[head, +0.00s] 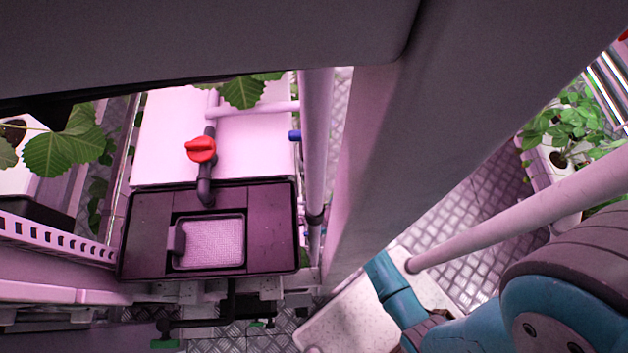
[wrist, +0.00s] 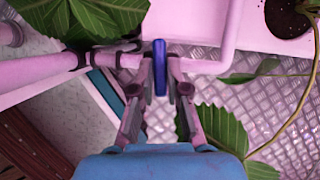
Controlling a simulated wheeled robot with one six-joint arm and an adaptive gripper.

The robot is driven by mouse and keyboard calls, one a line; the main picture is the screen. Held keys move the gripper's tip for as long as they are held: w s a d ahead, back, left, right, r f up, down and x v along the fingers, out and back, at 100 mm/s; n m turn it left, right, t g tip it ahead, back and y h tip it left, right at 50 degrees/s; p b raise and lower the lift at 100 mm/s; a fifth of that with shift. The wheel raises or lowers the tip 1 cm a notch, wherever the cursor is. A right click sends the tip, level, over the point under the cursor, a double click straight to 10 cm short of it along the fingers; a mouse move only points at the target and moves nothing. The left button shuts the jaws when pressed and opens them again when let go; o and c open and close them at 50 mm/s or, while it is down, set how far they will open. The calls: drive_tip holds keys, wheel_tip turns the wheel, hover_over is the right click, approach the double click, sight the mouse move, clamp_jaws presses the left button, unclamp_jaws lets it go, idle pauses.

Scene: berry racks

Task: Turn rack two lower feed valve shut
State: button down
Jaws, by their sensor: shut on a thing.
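In the wrist view a blue valve handle (wrist: 160,54) stands on a pale pink pipe (wrist: 70,70) with dark collars. The handle looks narrow and lies across the run of the pipe. My gripper (wrist: 160,80) is shut on this handle, with one finger on each side. The valve body is mostly hidden behind the fingers. In the head view my gripper is out of sight. A small blue handle (head: 295,136) shows there beside an upright pink pipe; I cannot tell whether it is the same one.
A red valve handle (head: 201,149) sits on a pipe above a dark tank lid (head: 150,228) in the head view. A wide post (head: 385,150) blocks much of the middle. In the wrist view, leaves (wrist: 222,130) hang close to the right finger, over a metal tread floor.

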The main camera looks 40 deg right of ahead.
drive_tip(key=shift+m, duration=0.6)
drive_tip(key=shift+t, duration=0.3)
drive_tip(key=c, duration=1.2)
unclamp_jaws()
drive_tip(key=shift+o, duration=0.2)
drive_tip(key=v, duration=1.2)
drive_tip(key=shift+a, duration=0.15)
